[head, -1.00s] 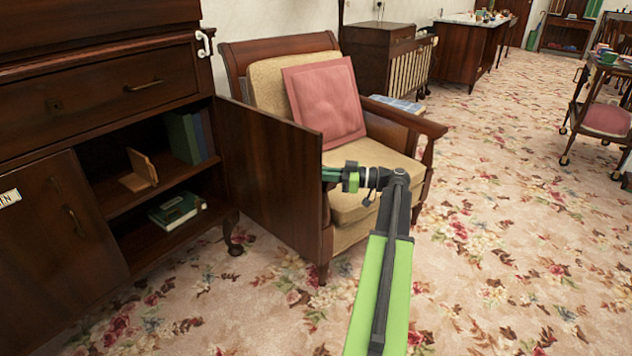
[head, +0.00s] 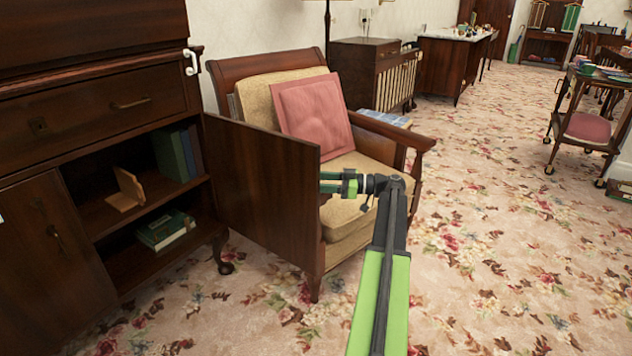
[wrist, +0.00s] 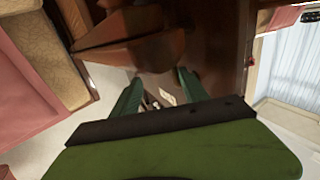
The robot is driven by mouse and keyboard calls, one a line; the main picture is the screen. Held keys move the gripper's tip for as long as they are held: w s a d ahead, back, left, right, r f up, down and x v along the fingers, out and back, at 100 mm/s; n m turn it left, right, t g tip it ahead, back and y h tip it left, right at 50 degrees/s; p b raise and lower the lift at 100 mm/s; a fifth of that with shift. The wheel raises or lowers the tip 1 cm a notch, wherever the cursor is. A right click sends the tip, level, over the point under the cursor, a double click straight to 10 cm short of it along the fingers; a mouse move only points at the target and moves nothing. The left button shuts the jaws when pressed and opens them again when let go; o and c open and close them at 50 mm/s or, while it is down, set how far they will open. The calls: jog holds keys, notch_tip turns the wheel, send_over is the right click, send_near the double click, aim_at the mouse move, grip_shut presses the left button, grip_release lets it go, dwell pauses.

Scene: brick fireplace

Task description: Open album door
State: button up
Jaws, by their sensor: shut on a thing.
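The album door (head: 262,195) is a dark wood panel in the head view. It stands swung wide open from the right side of the cabinet (head: 150,88), in front of the armchair. My gripper (head: 325,182) is at the door's free outer edge and shut on the door there. The exact grip point is hidden behind the edge. In the wrist view my two green fingers (wrist: 157,92) reach toward dark wood, and what lies between them is unclear. The cabinet's open shelves (head: 150,215) show beside the door.
A tan armchair (head: 260,105) with a pink cushion (head: 315,112) stands right behind the door. Books (head: 166,229) lie on the lower shelf. A tea trolley (head: 585,127) is at the far right. Floral carpet (head: 480,250) is clear on the right.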

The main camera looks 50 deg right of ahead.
jog(key=shift+w+d, duration=0.1)
jog(key=v, duration=1.7)
jog(key=shift+s, duration=0.25)
